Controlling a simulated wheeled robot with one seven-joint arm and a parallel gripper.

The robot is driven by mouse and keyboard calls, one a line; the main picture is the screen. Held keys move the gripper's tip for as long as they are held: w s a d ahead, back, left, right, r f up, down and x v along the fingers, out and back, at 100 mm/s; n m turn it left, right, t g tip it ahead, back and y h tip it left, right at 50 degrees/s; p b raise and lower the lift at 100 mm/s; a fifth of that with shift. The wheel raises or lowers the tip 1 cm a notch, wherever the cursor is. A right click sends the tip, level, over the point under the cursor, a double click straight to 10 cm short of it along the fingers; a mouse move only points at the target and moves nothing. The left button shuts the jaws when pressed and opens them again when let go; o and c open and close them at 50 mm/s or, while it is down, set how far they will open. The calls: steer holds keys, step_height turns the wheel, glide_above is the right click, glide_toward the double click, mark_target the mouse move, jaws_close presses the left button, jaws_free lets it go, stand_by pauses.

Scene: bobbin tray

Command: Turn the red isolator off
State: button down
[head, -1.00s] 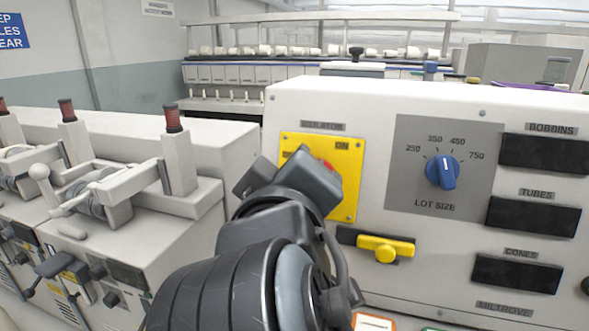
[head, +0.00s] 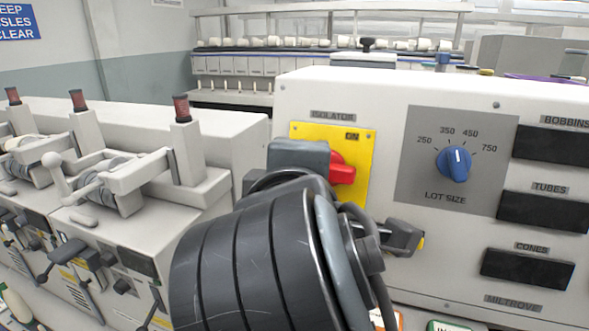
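The red isolator handle (head: 342,173) is on a yellow plate (head: 360,145) at the left of the white panel, under an "ISOLATOR" label. "ON" is printed at the plate's upper right; the plate's left part is hidden. The red part shows just right of my gripper (head: 300,160), with a stub sticking out to the right; its full angle is hidden. My gripper is in front of the plate, over its left and lower parts. Its fingertips are hidden behind its own body and wrist, so I cannot tell whether they touch or grip the handle.
A blue lot-size dial (head: 454,163) sits to the right, pointing near straight up. Dark slots line the panel's right side. Winding machines (head: 130,160) stand at the left.

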stand_by(0.4)
steer(key=c, duration=1)
jaws_free()
steer(key=v, duration=0.8)
steer(key=shift+b, duration=0.45)
steer(key=shift+f, duration=0.1)
